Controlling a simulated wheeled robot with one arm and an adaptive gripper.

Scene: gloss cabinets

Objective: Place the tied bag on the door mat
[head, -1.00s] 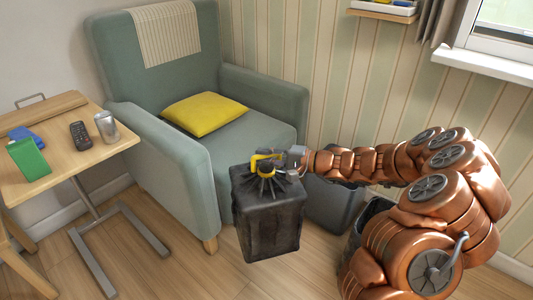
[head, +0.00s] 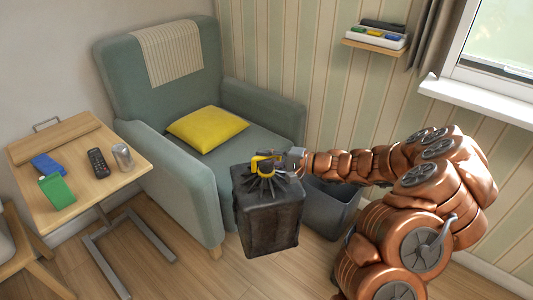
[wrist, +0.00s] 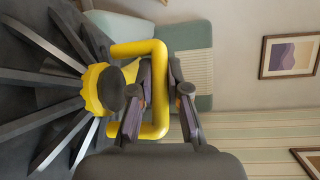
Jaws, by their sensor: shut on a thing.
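The tied bag (head: 268,218) is a dark, boxy bag with a gathered top and a yellow tie and loop. It hangs upright above the wooden floor, in front of the armchair. My gripper (head: 285,158) is shut on the yellow loop at its top. In the wrist view the gripper fingers (wrist: 160,95) close on the yellow loop (wrist: 140,48), and the bag's dark pleats (wrist: 40,70) fan out on the left. No door mat shows in these views.
A green armchair (head: 140,140) with a yellow cushion (head: 207,129) stands behind the bag. A grey bin (head: 332,208) is just behind my arm. A side table (head: 110,186) holding small items stands at left. Floor (head: 180,270) is clear at the front.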

